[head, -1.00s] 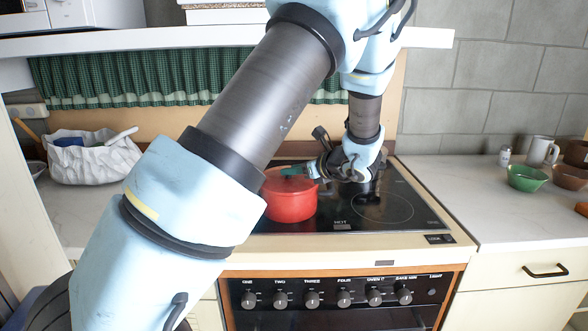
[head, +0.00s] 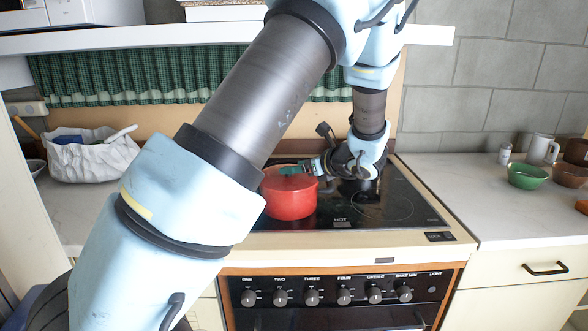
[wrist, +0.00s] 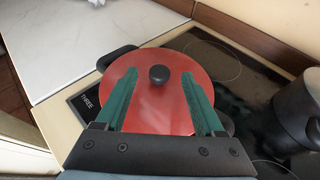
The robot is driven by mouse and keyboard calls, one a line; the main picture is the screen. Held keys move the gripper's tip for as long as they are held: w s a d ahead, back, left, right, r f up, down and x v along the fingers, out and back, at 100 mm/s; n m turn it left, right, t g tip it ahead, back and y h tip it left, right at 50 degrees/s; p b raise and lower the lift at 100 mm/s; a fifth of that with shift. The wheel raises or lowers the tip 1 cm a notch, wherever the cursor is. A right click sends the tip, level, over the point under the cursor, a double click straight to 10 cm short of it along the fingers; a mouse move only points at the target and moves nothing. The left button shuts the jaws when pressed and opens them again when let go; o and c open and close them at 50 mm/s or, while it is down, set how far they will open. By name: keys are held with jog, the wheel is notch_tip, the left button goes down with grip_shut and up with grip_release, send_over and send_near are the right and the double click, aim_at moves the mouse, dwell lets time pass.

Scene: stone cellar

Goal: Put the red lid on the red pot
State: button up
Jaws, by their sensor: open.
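The red pot (head: 290,203) stands on the dark glass hob at the left front. The round red lid (wrist: 162,100) with a black knob (wrist: 158,74) lies over the pot's top and looks level. A black pot handle (wrist: 115,57) sticks out beside it in the wrist view. My gripper (wrist: 159,76) is open, with one green finger on each side of the knob and clear gaps to it. In the head view my gripper (head: 288,170) is at the lid from the right. My arm hides part of the pot's left side.
A dark pot (wrist: 298,108) stands close to the right of the red pot. A white bag (head: 92,160) sits on the left counter. A green bowl (head: 527,176) and mugs (head: 542,149) are on the right counter. The hob's right front is clear.

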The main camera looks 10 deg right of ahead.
jog(key=b+v, duration=0.2)
jog(key=v, duration=0.7)
jog(key=shift+s, duration=0.2)
jog(key=shift+d+r, duration=0.15)
